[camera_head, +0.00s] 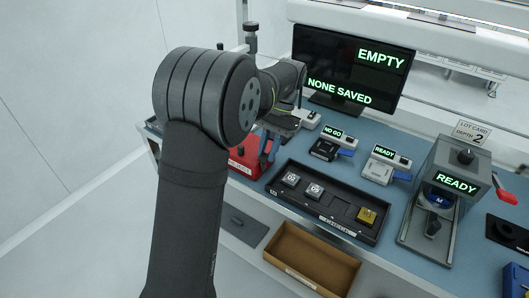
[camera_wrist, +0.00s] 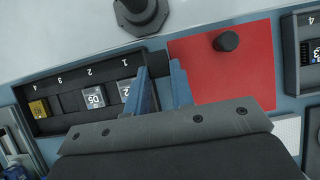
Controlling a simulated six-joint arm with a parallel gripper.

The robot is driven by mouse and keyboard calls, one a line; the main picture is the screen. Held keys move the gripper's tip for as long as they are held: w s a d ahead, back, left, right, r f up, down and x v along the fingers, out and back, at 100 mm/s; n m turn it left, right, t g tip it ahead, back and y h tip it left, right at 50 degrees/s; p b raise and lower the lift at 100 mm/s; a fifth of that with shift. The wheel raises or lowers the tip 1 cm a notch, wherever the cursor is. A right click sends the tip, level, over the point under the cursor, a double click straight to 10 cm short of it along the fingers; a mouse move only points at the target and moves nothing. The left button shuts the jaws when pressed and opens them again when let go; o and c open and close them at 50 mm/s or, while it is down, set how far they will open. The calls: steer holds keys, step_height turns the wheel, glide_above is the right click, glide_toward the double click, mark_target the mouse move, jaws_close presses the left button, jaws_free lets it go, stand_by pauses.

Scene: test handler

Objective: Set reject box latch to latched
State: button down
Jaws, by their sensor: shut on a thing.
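The reject box is the red box (camera_head: 246,160) with a black knob, left of the black tray. Its red top (camera_wrist: 222,75) and black knob (camera_wrist: 226,41) show in the wrist view. My gripper (camera_head: 271,146) is down at the right side of the red box, between it and the tray. In the wrist view its two blue fingers (camera_wrist: 163,85) stand a little apart at the edge of the red top, away from the knob. They are shut on a small part there, apparently the latch. The latch itself is hidden, so its position cannot be told.
The black tray (camera_head: 325,208) with grey blocks and a gold block (camera_head: 367,216) lies close beside my fingers. Small devices (camera_head: 329,148) stand behind it. A grey machine reading READY (camera_head: 456,182) is at the right. A brown open bin (camera_head: 312,262) is below in front.

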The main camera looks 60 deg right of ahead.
steer(key=shift+d+f+y, duration=0.1)
steer(key=shift+d+y, duration=0.7)
steer(key=shift+y, duration=0.3)
steer(key=c, duration=1.2)
jaws_free()
steer(key=shift+c, duration=0.2)
